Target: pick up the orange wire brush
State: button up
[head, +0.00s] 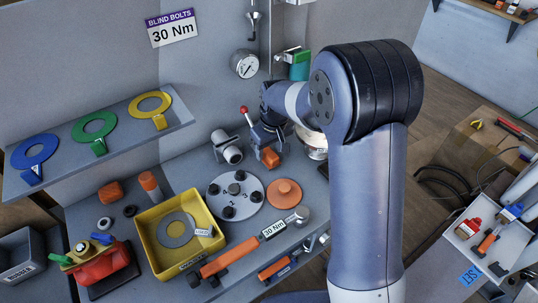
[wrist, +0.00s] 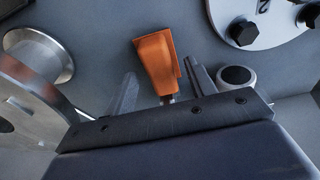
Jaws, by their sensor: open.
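An orange piece (head: 270,157), which I take to be the wire brush, stands out from the bench below my gripper (head: 266,138) in the head view. In the wrist view the orange brush (wrist: 157,62) is a tapered block with a thin grey part at its near end; I see no bristles clearly. My gripper (wrist: 163,88) is open, with one finger on each side of the brush's near end. Gaps show on both sides and I see no grip. The dark gripper body hides what lies below the near end.
An orange disc (head: 284,192), yellow bin (head: 180,238) and torque wrench (head: 250,241) fill the bench. A red-knobbed lever (head: 245,112) is close to the arm.

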aim_at(276, 161)
jog(key=shift+f, duration=0.3)
jog(key=shift+c, duration=0.4)
jog(key=c, duration=1)
jog(key=shift+a+r, duration=0.1)
jog(key=shift+r, duration=0.55)
jog(key=s+d, duration=0.1)
jog(key=s+d+r+b, duration=0.1)
jog(key=s, duration=0.1)
jog(key=shift+s+d, duration=0.15)
jog(key=shift+d, duration=0.05)
notch_tip(276, 161, up, 13)
jog(key=shift+f, duration=0.1)
